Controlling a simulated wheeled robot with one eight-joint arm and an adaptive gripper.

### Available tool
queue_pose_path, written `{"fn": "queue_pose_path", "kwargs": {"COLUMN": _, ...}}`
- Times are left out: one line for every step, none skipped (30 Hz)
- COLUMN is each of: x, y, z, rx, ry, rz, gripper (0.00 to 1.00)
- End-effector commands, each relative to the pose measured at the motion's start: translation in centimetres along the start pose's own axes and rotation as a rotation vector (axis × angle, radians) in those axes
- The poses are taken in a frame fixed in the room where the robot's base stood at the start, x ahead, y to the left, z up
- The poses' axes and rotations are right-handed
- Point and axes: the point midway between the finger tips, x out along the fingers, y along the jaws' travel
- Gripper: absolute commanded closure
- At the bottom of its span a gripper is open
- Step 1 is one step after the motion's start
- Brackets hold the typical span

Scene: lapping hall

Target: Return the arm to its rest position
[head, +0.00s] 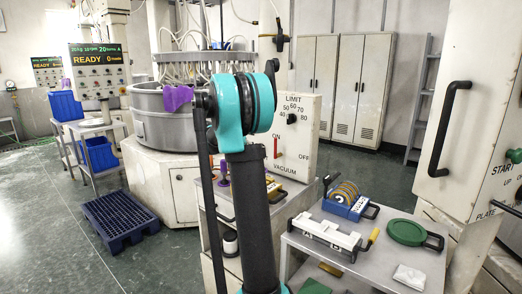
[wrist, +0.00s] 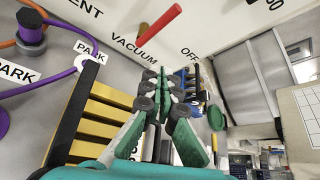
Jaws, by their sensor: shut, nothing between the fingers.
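My arm stands raised in the middle of the head view, with a dark upright link and a teal joint near the top. My gripper is not made out in that view. In the wrist view my gripper (wrist: 165,100) has its grey-green fingers together, with nothing between them. Beyond and around it are the vacuum panel's red lever (wrist: 158,24) and a yellow-and-black rack (wrist: 100,120). The gripper appears apart from these, though the exact gap cannot be told.
The vacuum panel (head: 297,112) stands close behind my arm. A grey table (head: 385,262) at right holds a blue rack (head: 347,204) of discs, a white holder (head: 325,236) and a green round piece (head: 406,232). A blue pallet (head: 118,219) lies on the floor at left, with open floor around it.

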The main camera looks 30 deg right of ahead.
Motion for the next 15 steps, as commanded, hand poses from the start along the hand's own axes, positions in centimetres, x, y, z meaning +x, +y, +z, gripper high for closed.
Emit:
{"fn": "queue_pose_path", "kwargs": {"x": 0.0, "y": 0.0, "z": 0.0, "rx": 0.0, "ry": 0.0, "rz": 0.0, "gripper": 1.0}}
{"fn": "queue_pose_path", "kwargs": {"x": 0.0, "y": 0.0, "z": 0.0, "rx": 0.0, "ry": 0.0, "rz": 0.0, "gripper": 1.0}}
{"fn": "queue_pose_path", "kwargs": {"x": 0.0, "y": 0.0, "z": 0.0, "rx": 0.0, "ry": 0.0, "rz": 0.0, "gripper": 1.0}}
{"fn": "queue_pose_path", "kwargs": {"x": 0.0, "y": 0.0, "z": 0.0, "rx": 0.0, "ry": 0.0, "rz": 0.0, "gripper": 1.0}}
{"fn": "queue_pose_path", "kwargs": {"x": 0.0, "y": 0.0, "z": 0.0, "rx": 0.0, "ry": 0.0, "rz": 0.0, "gripper": 1.0}}
{"fn": "queue_pose_path", "kwargs": {"x": 0.0, "y": 0.0, "z": 0.0, "rx": 0.0, "ry": 0.0, "rz": 0.0, "gripper": 1.0}}
{"fn": "queue_pose_path", "kwargs": {"x": 0.0, "y": 0.0, "z": 0.0, "rx": 0.0, "ry": 0.0, "rz": 0.0, "gripper": 1.0}}
{"fn": "queue_pose_path", "kwargs": {"x": 0.0, "y": 0.0, "z": 0.0, "rx": 0.0, "ry": 0.0, "rz": 0.0, "gripper": 1.0}}
{"fn": "queue_pose_path", "kwargs": {"x": 0.0, "y": 0.0, "z": -0.1, "rx": 0.003, "ry": 0.001, "rz": 0.001, "gripper": 1.0}}
{"fn": "queue_pose_path", "kwargs": {"x": -0.1, "y": 0.0, "z": -0.2, "rx": 0.01, "ry": 0.003, "rz": 0.004, "gripper": 1.0}}
{"fn": "queue_pose_path", "kwargs": {"x": -0.1, "y": -0.1, "z": -0.5, "rx": 0.023, "ry": 0.006, "rz": 0.009, "gripper": 1.0}}
{"fn": "queue_pose_path", "kwargs": {"x": -0.3, "y": -0.1, "z": -1.0, "rx": 0.053, "ry": 0.015, "rz": 0.021, "gripper": 1.0}}
{"fn": "queue_pose_path", "kwargs": {"x": -0.6, "y": -0.1, "z": -1.6, "rx": 0.085, "ry": 0.024, "rz": 0.033, "gripper": 1.0}}
{"fn": "queue_pose_path", "kwargs": {"x": -0.8, "y": -0.2, "z": -2.4, "rx": 0.126, "ry": 0.036, "rz": 0.048, "gripper": 1.0}}
{"fn": "queue_pose_path", "kwargs": {"x": -1.3, "y": -0.2, "z": -3.7, "rx": 0.194, "ry": 0.058, "rz": 0.071, "gripper": 1.0}}
